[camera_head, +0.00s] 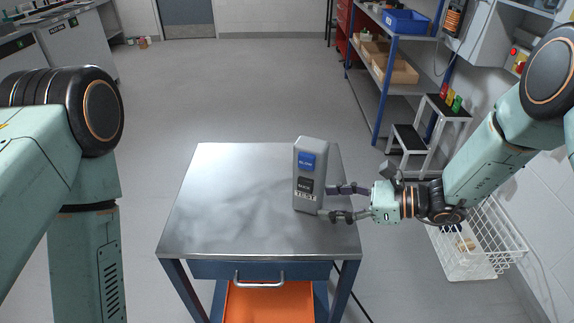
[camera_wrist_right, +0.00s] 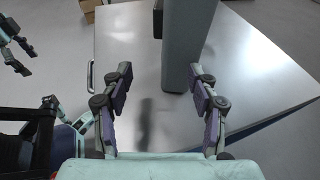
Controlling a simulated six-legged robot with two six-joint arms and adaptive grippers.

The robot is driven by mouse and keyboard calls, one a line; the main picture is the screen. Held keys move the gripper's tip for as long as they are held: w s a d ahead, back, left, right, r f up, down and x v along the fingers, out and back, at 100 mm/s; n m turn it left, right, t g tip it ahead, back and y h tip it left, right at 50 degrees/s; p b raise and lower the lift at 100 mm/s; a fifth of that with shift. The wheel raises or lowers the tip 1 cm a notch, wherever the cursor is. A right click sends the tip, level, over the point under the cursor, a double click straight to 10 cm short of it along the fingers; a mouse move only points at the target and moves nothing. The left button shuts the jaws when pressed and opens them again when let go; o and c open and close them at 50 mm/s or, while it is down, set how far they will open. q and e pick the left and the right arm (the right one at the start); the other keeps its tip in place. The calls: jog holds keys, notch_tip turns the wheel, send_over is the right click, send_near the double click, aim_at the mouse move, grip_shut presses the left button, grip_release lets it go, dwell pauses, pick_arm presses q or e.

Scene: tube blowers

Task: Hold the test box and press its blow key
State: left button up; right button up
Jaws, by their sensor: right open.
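The test box (camera_head: 309,178) is a grey upright block standing on the right part of the metal table top. Its front has a blue blow key (camera_head: 307,161) above a dark panel. My right gripper (camera_head: 324,202) is open, its fingers reaching toward the box's lower right side. In the right wrist view, the box (camera_wrist_right: 186,50) rises just ahead of the open fingers, closer to the right finger. I cannot tell whether either finger touches it. My left gripper (camera_wrist_right: 22,58) shows at the left edge of that view, fingers apart and empty; the head view does not show it.
The table (camera_head: 225,215) is bare left of the box, with a drawer handle (camera_head: 259,280) at its front and an orange lower shelf (camera_head: 270,305). A white wire basket (camera_head: 465,255) and a step stool (camera_head: 410,140) stand to the right, near a blue shelf rack (camera_head: 385,85).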

aim_at(291, 212)
jog(key=b+x, duration=0.3)
jog(key=x, duration=0.5)
jog(key=shift+a+f+b, duration=0.25)
jog(key=shift+a+b, duration=0.05)
jog(key=shift+a, duration=0.05)
jog(key=shift+w+a+f, duration=0.1)
jog(key=shift+w+a, duration=0.15)
jog(key=shift+a, duration=0.35)
jog(key=shift+c, duration=0.5)
grip_shut()
jog(key=c, duration=1.1)
grip_release()
jog(key=o, duration=1.5)
jog(key=shift+o, duration=0.2)
